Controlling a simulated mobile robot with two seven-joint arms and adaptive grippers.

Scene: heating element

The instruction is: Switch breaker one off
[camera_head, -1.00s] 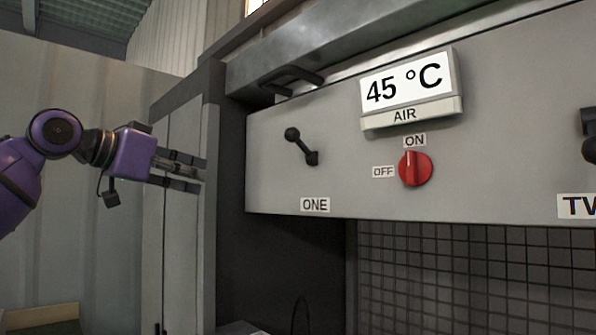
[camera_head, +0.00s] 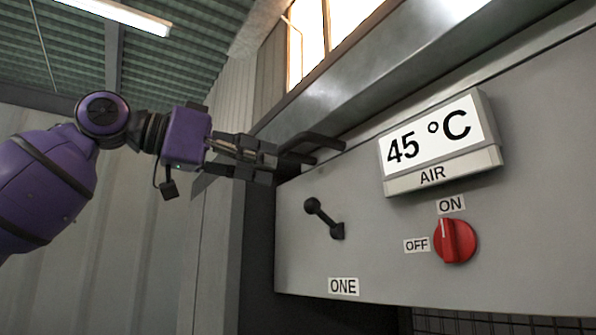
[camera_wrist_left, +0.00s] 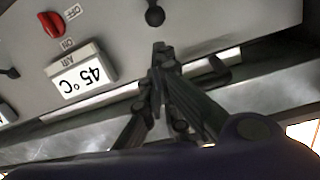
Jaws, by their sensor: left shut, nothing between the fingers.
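The breaker one lever (camera_head: 324,218) is a black handle with a ball knob, on the grey panel above the "ONE" label (camera_head: 343,286). It tilts with its knob up and to the left of its pivot. In the left wrist view its black knob (camera_wrist_left: 155,16) is just beyond my fingertips, apart from them in the picture. My left gripper (camera_head: 271,165) is up and left of the lever, by the panel's upper left corner. Its fingers meet at the tips in the left wrist view (camera_wrist_left: 160,48), shut and empty. My right gripper is not in view.
A dark bar handle (camera_head: 315,142) sticks out at the panel's upper left, close to my left fingers. A red knob (camera_head: 456,240) points to "ON". A display (camera_head: 430,138) above it reads 45 °C. The panel between lever and red knob is clear.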

